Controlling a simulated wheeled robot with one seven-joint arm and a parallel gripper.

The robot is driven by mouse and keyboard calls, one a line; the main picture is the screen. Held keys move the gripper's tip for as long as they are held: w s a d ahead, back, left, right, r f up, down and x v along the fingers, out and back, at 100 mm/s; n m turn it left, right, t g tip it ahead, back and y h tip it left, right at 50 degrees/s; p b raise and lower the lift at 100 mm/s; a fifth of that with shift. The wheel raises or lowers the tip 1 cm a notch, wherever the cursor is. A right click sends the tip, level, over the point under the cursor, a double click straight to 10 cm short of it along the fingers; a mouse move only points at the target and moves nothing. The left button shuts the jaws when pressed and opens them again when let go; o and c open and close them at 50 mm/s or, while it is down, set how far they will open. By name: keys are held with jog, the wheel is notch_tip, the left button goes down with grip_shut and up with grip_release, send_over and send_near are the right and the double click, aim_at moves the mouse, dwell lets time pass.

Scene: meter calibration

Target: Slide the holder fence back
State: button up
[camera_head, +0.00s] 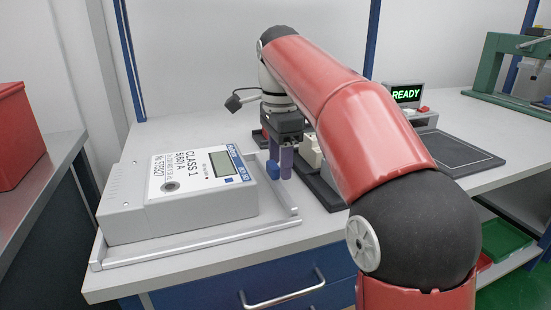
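A grey meter (175,220) with a white label face and a small display lies in a holder on the bench's left part. The holder has metal rails, with a front rail (200,243) and a right-hand rail (284,197) beside the meter; I take the right-hand rail for the fence. A small blue block (273,170) stands by the meter's right end. My gripper (280,163) points down right at this blue block, its purple-grey fingers close to or touching it. The finger gap is too small and partly hidden, so I cannot tell if it grips the block.
My red arm crosses the middle and hides part of the bench. Behind it are white sockets (309,150), a READY display (405,94) and a dark pad (455,152). A green press (495,65) stands at the right. A red bin (18,135) is far left.

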jog(key=shift+o, duration=0.6)
jog(key=shift+a, duration=0.15)
notch_tip(320, 180, up, 8)
jog(key=p, duration=0.2)
jog(key=shift+f, duration=0.1)
